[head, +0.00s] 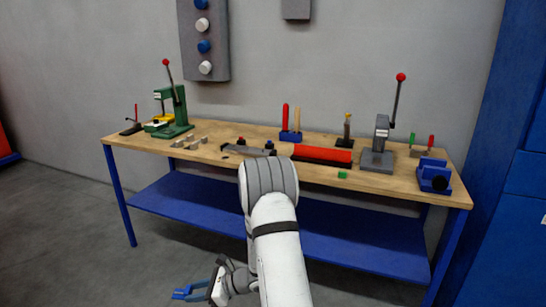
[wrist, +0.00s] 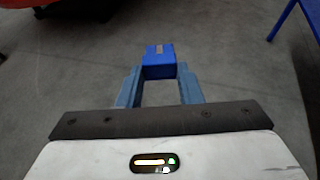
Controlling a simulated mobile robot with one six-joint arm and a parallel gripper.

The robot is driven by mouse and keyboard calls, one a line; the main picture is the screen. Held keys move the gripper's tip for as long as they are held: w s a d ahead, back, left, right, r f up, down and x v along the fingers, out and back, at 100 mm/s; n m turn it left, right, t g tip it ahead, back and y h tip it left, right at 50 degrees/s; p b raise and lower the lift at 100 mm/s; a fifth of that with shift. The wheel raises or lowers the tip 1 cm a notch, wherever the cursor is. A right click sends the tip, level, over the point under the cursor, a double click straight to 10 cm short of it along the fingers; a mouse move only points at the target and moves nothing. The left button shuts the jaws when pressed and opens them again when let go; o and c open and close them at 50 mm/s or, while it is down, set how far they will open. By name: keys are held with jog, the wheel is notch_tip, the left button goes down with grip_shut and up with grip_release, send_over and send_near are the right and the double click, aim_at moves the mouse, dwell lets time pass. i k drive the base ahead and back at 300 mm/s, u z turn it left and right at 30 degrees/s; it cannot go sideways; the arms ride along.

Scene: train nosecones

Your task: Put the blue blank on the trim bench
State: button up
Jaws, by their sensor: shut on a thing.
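My gripper (head: 187,292) is low at the bottom of the head view, in front of the bench and below its top. In the wrist view its blue-grey fingers (wrist: 160,88) are shut on the blue blank (wrist: 158,58), a small block with a brownish patch on top. The blank is held at the fingertips, over grey floor. A long bench (head: 215,154) with a wooden top and blue legs stands against the wall in the head view. No label shows whether it is the trim bench.
The bench top holds a green press (head: 178,112), a red bar (head: 322,154), a grey lever press (head: 380,148), a blue vise (head: 434,176) and small blocks. A blue shelf (head: 350,228) runs beneath. A blue cabinet (head: 510,200) stands right. Floor at left is clear.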

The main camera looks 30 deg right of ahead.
aim_at(276, 148)
jog(key=z, duration=1.1)
jog(key=i, duration=0.85)
jog(key=z, duration=0.1)
